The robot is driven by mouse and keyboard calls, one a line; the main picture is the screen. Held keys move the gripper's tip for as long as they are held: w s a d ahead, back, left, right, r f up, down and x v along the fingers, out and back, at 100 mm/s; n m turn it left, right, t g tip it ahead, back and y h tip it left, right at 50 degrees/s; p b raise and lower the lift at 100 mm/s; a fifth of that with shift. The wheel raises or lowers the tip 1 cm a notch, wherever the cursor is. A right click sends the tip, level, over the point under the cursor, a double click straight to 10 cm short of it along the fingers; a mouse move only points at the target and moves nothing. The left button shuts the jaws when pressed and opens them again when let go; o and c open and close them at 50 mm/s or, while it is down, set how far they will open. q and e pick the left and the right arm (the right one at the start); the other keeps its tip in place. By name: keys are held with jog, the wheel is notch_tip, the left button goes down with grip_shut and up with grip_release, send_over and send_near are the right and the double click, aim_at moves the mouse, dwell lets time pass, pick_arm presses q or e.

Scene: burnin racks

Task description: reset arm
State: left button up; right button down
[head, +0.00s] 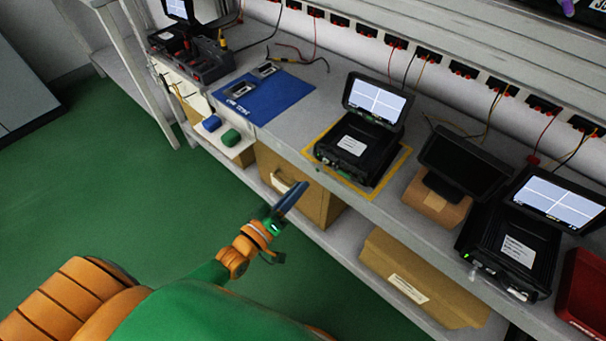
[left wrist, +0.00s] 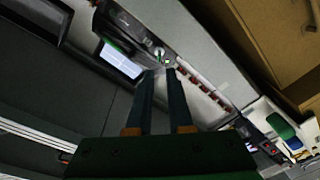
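My left gripper (head: 291,197) is in front of the bench, over the green floor and near the lower shelf edge in the head view. Its two dark fingers also show in the left wrist view (left wrist: 161,72), with a narrow gap and nothing held between them. The gripper touches nothing that I can see. My right gripper is not in view.
The bench (head: 288,140) holds black testers with screens (head: 361,143) (head: 511,246), a dark display (head: 462,165), a blue mat (head: 262,97) and a red case (head: 585,291). Cardboard boxes (head: 420,281) (head: 295,183) sit below. The green floor (head: 90,190) at left is clear.

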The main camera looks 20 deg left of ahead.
pick_arm(q)
jog(key=s+a+f+m+g+y, duration=0.25)
jog(key=s+f+g, duration=0.35)
jog(key=s+f, duration=0.55)
jog(key=s+a+f+m+g+y, duration=0.15)
jog(key=s+f+m+g, duration=0.4)
jog(key=f, duration=0.95)
jog(key=s+d+f+g, duration=0.1)
jog(key=s+f+g, duration=0.3)
jog(key=s, duration=1)
notch_tip(320, 180, up, 14)
jog(key=s+p, duration=0.1)
jog(key=p, duration=1.3)
jog(key=shift+s+m+g+y, duration=0.2)
jog(key=shift+m+g+y, duration=0.1)
jog(key=shift+g, duration=0.15)
jog(key=shift+r, duration=0.1)
